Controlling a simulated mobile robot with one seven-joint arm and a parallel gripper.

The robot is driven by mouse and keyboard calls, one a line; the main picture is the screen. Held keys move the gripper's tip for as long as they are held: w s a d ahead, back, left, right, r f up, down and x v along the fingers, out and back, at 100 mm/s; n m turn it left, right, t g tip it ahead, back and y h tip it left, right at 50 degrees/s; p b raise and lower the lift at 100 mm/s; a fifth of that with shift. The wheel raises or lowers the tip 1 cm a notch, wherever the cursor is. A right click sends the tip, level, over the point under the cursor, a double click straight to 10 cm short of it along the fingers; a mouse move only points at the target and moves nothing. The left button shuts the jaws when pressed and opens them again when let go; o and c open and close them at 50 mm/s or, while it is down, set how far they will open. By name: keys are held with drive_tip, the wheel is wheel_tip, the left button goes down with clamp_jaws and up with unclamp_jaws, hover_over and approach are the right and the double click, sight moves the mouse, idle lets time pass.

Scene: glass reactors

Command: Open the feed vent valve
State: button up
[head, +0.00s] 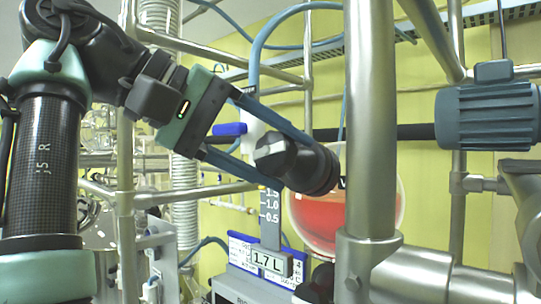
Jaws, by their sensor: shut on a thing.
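My gripper (308,168) reaches in from the left, its two long blue-grey fingers angled down to the right. The fingers lie on either side of a black valve knob (274,156) with a round black body, and are shut on it. The fingertips partly cover the knob's round body. No label on it can be read, so I cannot tell from a marking that it is the feed vent valve. A blue lever handle (229,129) on a white fitting shows behind and between the fingers.
A thick steel post (371,120) stands just right of the knob. A round glass vessel with red liquid (318,215) is behind it. A display reading 1.7 L (268,262) is below. A blue-grey motor (488,115) is at right. Steel pipes crowd the left.

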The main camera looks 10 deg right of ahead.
drive_tip(key=shift+n, duration=0.3)
idle(0.4)
drive_tip(key=o, duration=1.4)
drive_tip(key=v, duration=1.3)
drive_tip(key=shift+f, duration=0.15)
